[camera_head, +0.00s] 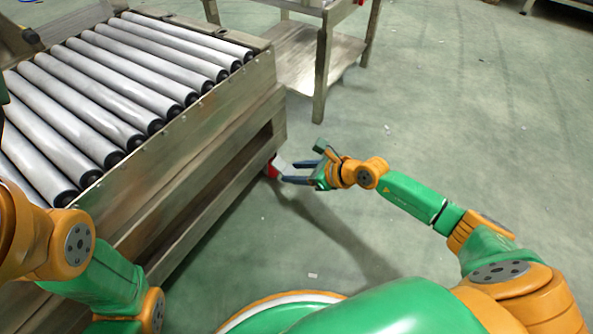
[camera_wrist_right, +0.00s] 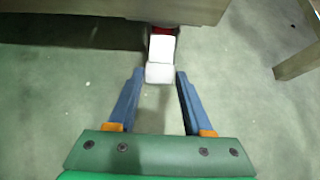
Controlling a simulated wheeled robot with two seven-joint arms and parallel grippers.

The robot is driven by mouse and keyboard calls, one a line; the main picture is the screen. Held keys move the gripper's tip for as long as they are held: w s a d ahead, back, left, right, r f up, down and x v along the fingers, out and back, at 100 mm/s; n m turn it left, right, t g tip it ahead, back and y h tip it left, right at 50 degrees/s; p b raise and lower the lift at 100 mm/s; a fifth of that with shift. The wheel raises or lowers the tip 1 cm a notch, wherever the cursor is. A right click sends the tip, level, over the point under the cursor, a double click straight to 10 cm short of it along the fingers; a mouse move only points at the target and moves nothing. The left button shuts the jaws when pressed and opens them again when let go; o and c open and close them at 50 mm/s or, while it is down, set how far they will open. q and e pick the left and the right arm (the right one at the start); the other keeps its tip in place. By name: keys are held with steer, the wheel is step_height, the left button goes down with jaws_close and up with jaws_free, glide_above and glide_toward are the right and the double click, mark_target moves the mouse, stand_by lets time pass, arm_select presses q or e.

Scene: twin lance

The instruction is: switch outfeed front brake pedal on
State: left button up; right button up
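The brake pedal (camera_wrist_right: 161,50) is a white part with a red piece behind it, sticking out from under the conveyor's metal side. In the head view the pedal's red and white parts (camera_head: 275,167) show low at the conveyor's near right corner. My right gripper (camera_head: 289,172) is open, its two blue fingers pointing at the pedal. In the right wrist view the gripper (camera_wrist_right: 160,75) has the pedal's white end between or just beyond its fingertips; contact cannot be told. My left gripper is out of view; only part of my left arm shows at the left.
The roller conveyor (camera_head: 190,140) with its metal frame fills the left. A metal stand (camera_head: 315,60) with a low shelf is beyond it; a leg (camera_wrist_right: 300,58) shows at the right of the wrist view. The green floor (camera_head: 460,110) to the right is clear.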

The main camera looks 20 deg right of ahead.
steer(key=o, duration=0.3)
steer(key=shift+s+d+r+p, duration=0.15)
steer(key=shift+r+p, duration=0.1)
steer(key=shift+p, duration=0.1)
steer(key=p+v, duration=0.4)
steer(key=v, duration=0.2)
steer(key=shift+s+d, duration=0.1)
steer(key=shift+s, duration=0.1)
